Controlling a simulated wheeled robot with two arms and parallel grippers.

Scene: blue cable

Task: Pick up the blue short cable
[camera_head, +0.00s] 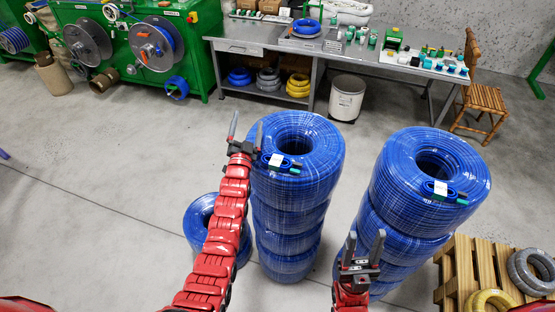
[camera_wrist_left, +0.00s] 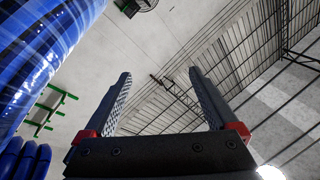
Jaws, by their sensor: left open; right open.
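One short blue cable (camera_head: 280,163), a small bundle with a white label, lies on top of the middle stack of large blue coils (camera_head: 296,205). Another short blue cable (camera_head: 442,191) lies on the right stack (camera_head: 418,215), near its front edge. My left gripper (camera_head: 245,130) is open and empty, just left of the middle stack's top and close to the first bundle. In the left wrist view its fingers (camera_wrist_left: 160,78) are spread with nothing between them, and a blue coil (camera_wrist_left: 40,50) fills the upper left. My right gripper (camera_head: 365,246) is open and empty, in front of the right stack.
A wooden pallet (camera_head: 465,258) with grey and yellow coils stands at lower right. A metal workbench (camera_head: 345,55), white bin (camera_head: 346,98) and chair (camera_head: 483,98) stand behind. Floor is clear at left.

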